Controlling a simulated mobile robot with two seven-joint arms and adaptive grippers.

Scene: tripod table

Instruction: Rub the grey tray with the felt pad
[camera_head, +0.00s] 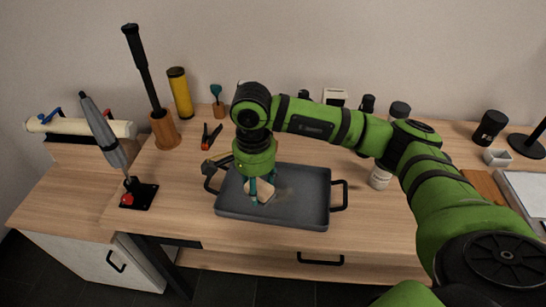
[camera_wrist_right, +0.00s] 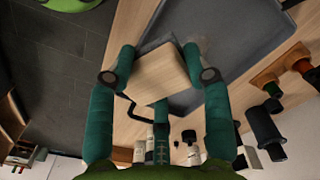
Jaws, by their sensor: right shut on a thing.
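The grey tray (camera_head: 300,205) lies on the wooden table, with a black handle at each end. It also shows in the right wrist view (camera_wrist_right: 225,40). My right gripper (camera_head: 262,190) is over the left half of the tray, pointing down. A faint lighter smudge (camera_head: 285,194) shows on the tray floor. My left gripper is not in view.
A clamp (camera_head: 211,135), a yellow cylinder (camera_head: 180,92) and a wooden holder (camera_head: 164,130) stand behind and left of the tray. A grey tool on a black base (camera_head: 138,196) is at left. Bottles (camera_head: 380,178) stand right of the tray. The table front is clear.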

